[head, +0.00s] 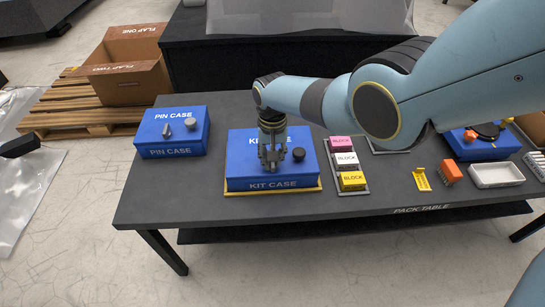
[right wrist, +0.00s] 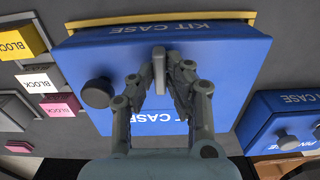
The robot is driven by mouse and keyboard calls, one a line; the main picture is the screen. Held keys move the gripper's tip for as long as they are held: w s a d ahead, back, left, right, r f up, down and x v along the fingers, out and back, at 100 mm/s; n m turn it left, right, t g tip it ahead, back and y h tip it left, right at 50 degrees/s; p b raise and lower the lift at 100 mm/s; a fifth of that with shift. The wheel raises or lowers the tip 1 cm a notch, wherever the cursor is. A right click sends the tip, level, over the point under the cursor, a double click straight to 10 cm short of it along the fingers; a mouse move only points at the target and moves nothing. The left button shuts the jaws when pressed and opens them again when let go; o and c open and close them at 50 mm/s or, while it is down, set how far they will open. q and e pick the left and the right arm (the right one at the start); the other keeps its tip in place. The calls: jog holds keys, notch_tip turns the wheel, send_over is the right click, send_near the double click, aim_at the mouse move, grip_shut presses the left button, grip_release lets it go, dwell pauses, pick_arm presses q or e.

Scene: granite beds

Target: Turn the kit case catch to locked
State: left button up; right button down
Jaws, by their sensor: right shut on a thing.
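The blue kit case (head: 236,165) stands on the pack table, lettered KIT CASE on its front. Its lid carries a round dark knob (head: 298,154) and a grey upright catch. My right gripper (head: 271,165) reaches down onto the lid left of the knob and is shut on the catch, which it largely hides in the head view. In the right wrist view the catch (right wrist: 158,68) shows between the fingers, its long side running roughly from front to back of the case. I cannot read any locked mark. My left gripper is not in view.
A pin case (head: 170,148) with its own knob and catch stands to the left. A tray (head: 363,188) of pink, white and yellow blocks is close on the right. Farther right are an orange brush (head: 451,173) and a white tray (head: 495,175). The table front (head: 280,210) is clear.

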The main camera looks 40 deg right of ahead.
jog(key=c, duration=1.3)
grip_release()
jog(key=shift+c, duration=0.2)
notch_tip(320, 180, up, 12)
